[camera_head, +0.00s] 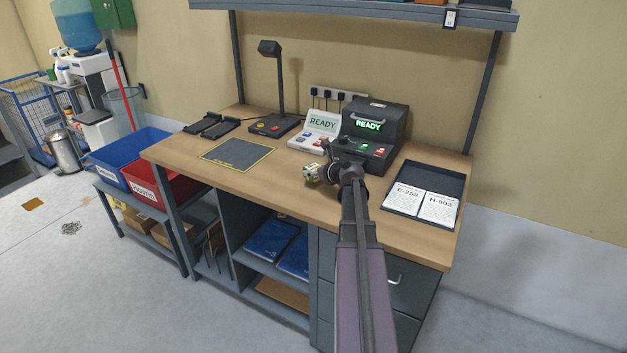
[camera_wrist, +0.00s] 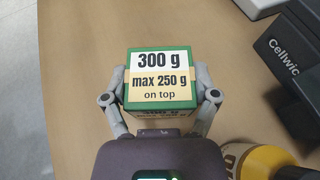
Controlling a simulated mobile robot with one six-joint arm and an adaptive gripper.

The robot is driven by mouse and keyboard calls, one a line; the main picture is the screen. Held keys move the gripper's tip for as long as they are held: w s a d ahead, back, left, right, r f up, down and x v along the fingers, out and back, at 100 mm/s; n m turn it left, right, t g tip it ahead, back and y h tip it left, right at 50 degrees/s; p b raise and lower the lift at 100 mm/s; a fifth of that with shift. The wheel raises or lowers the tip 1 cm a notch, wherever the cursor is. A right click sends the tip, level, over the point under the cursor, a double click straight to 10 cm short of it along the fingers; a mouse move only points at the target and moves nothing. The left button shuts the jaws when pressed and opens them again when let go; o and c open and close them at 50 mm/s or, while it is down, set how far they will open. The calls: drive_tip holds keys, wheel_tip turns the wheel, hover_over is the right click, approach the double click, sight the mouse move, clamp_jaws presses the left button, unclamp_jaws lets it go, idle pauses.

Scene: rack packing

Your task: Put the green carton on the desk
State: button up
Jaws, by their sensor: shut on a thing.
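The green carton (camera_wrist: 160,106) is between the two fingers of my gripper (camera_wrist: 160,92) in the wrist view. Its top label reads "300 g", "max 250 g on top". My gripper is shut on the carton, a finger on each side. In the head view my gripper (camera_head: 326,172) is over the middle of the wooden desk (camera_head: 285,180), and the carton (camera_head: 311,173) shows at its end, small and partly covered. I cannot tell whether the carton touches the desk.
A dark machine (camera_head: 375,125) with a READY display stands behind my gripper. A tray with two cards (camera_head: 432,170) lies to the right, a dark mat (camera_head: 237,153) to the left. A yellow rounded thing (camera_wrist: 262,160) is close to the gripper. Bare desk surrounds the carton's left side.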

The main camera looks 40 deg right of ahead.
drive_tip(key=shift+f+b, duration=1.05)
drive_tip(key=shift+f, duration=0.3)
drive_tip(key=shift+f, duration=0.1)
drive_tip(key=o, duration=1.2)
drive_tip(key=shift+r, duration=0.2)
drive_tip(key=p+v, duration=0.4)
drive_tip(key=v, duration=0.8)
drive_tip(key=shift+p, duration=0.3)
